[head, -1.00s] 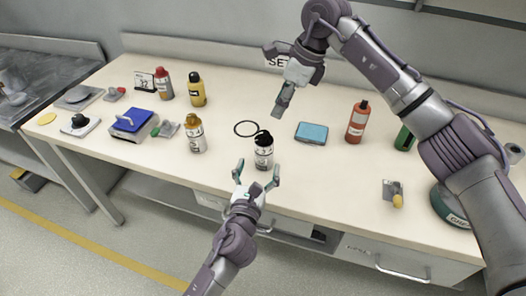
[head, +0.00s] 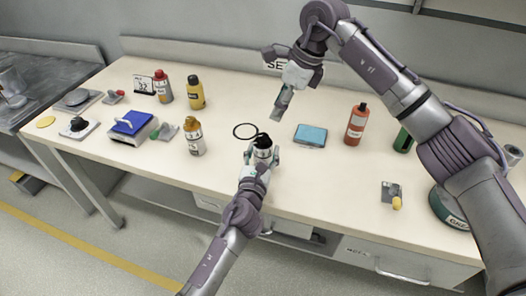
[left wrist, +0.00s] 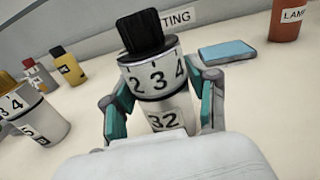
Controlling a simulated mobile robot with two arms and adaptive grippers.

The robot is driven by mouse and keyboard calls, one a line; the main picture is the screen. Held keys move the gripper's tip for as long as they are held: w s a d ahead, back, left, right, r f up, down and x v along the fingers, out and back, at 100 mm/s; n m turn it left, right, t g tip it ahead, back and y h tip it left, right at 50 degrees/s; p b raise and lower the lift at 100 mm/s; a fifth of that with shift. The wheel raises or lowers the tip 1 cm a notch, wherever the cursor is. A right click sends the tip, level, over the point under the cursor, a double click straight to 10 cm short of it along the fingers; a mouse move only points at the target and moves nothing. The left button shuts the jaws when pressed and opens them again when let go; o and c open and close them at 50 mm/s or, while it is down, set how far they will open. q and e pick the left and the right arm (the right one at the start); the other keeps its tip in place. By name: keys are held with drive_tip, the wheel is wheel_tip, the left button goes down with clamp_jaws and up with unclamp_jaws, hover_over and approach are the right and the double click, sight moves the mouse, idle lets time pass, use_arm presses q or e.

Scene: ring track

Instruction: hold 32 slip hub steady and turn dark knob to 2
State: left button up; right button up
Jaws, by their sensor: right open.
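The 32 slip hub (head: 262,152) stands upright near the middle of the table's front part. In the left wrist view it is a white cylinder (left wrist: 157,80) with a ring reading 2, 3, 4 above a 32 label. The dark knob (left wrist: 141,33) is ridged and sits on its top; no clear pointer shows. My left gripper (head: 262,158) has its fingers on either side of the hub. In the left wrist view its teal pads (left wrist: 160,105) flank the hub, but I cannot tell whether both touch it. My right gripper (head: 280,103) is open and empty above the table behind the hub.
A blue block (head: 310,135) and a red bottle (head: 355,125) are to the right.

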use_arm(q)
drive_tip(key=c, duration=0.7)
drive_tip(key=shift+c, duration=0.2)
use_arm(e)
drive_tip(key=shift+o, duration=1.4)
drive_tip(key=shift+f, duration=0.1)
drive_tip(key=s+a+m+y, duration=0.85)
drive_tip(key=m+y, duration=0.35)
drive_tip(key=y, duration=0.2)
drive_tip(key=w+d+m+t+y, duration=0.1)
drive_tip(key=d+m+t, duration=0.65)
drive_tip(key=m, duration=0.75)
drive_tip(key=m+t+h, duration=0.5)
drive_tip(key=m+h, duration=0.2)
drive_tip(key=m, duration=0.9)
approach(267, 138)
drive_tip(key=x, duration=1.1)
drive_tip(key=shift+w+a, duration=0.15)
